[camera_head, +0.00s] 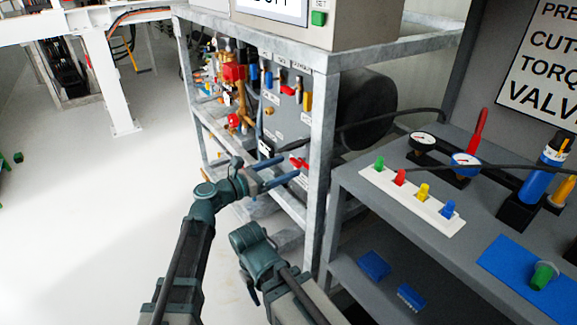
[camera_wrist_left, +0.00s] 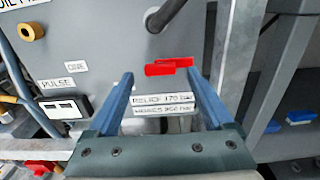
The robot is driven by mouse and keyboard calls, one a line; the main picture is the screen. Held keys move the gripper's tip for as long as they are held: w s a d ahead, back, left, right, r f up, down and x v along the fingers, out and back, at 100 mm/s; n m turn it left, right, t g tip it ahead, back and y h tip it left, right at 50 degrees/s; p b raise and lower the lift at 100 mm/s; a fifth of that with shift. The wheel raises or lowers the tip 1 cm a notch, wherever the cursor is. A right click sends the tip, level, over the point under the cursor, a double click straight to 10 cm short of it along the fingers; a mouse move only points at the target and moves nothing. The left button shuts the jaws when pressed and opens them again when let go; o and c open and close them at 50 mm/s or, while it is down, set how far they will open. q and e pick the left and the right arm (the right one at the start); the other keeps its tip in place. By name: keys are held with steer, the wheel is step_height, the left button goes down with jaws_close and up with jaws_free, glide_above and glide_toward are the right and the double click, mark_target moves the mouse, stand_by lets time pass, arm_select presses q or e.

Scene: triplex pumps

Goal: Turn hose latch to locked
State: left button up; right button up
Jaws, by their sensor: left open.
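A red lever (camera_head: 298,163), which may be the hose latch, sits on the grey panel of the pump frame. In the left wrist view the red lever (camera_wrist_left: 168,66) lies roughly level, between and just beyond the fingertips. My left gripper (camera_head: 290,168) reaches to the panel with its blue fingers apart. In the left wrist view the gripper (camera_wrist_left: 159,76) is open and empty, and I cannot tell whether a fingertip touches the lever. A dark hose end (camera_wrist_left: 163,15) meets the panel above the lever. My right arm shows at the bottom, but its gripper does not.
A metal frame post (camera_head: 322,150) stands just right of the left gripper. A label plate (camera_wrist_left: 163,103) is below the lever. A grey bench (camera_head: 400,210) with gauges and coloured pegs is at the right.

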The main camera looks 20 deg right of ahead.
arm_select(q)
steer(key=shift+x, duration=1)
jaws_close()
